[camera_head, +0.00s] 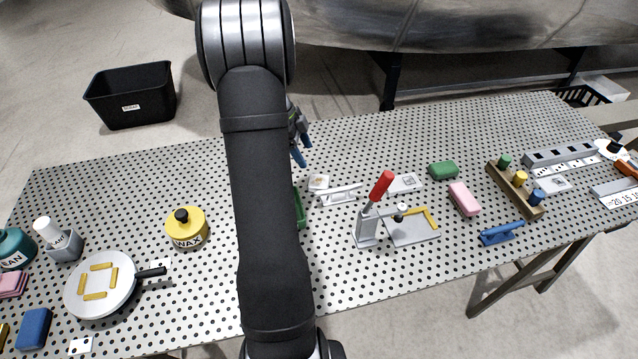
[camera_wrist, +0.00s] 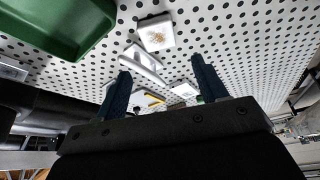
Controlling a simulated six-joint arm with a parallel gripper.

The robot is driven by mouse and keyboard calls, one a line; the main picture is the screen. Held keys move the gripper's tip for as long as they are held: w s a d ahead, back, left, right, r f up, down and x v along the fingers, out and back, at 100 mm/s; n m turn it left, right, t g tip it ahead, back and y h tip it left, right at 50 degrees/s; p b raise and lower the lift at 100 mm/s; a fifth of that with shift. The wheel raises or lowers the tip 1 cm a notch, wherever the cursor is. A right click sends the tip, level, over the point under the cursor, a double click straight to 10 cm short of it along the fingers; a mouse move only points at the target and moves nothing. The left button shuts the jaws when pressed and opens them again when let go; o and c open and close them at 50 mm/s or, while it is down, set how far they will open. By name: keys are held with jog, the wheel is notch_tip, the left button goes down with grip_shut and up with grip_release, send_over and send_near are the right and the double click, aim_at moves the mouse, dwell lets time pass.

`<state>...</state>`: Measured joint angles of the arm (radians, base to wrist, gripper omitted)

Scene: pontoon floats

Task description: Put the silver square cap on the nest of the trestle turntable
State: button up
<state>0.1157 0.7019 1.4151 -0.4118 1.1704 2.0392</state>
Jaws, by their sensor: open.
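A small pale square block with a brownish patch on top (camera_head: 318,183) lies on the perforated table, just right of my arm. It also shows in the wrist view (camera_wrist: 155,35), and it may be the silver square cap, but I cannot be sure. The trestle turntable seems to be the round pale disc (camera_head: 118,278) at the left, with a black handle and several yellow bars in a square on top, like a nest. That nest is empty. My gripper (camera_head: 299,155) is open and empty above the table, partly hidden by my arm. Its two fingers (camera_wrist: 162,85) are spread in the wrist view.
A green tray (camera_wrist: 62,28) stands beside the block. A silver handle piece (camera_head: 338,195) and a red-handled clamp (camera_head: 378,195) are to the right. A yellow wax tin (camera_head: 187,232) stands between turntable and arm. A black bin (camera_head: 130,97) is behind the table.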

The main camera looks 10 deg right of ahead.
send_over(319, 181)
jog(key=w+a, duration=0.1)
jog(key=a, duration=0.1)
notch_tip(319, 181, down, 5)
jog(key=shift+w+f, duration=0.1)
jog(key=shift+w, duration=0.05)
jog(key=shift+x, duration=2.65)
jog(key=shift+a, duration=0.2)
jog(key=shift+c, duration=0.3)
jog(key=c, duration=0.9)
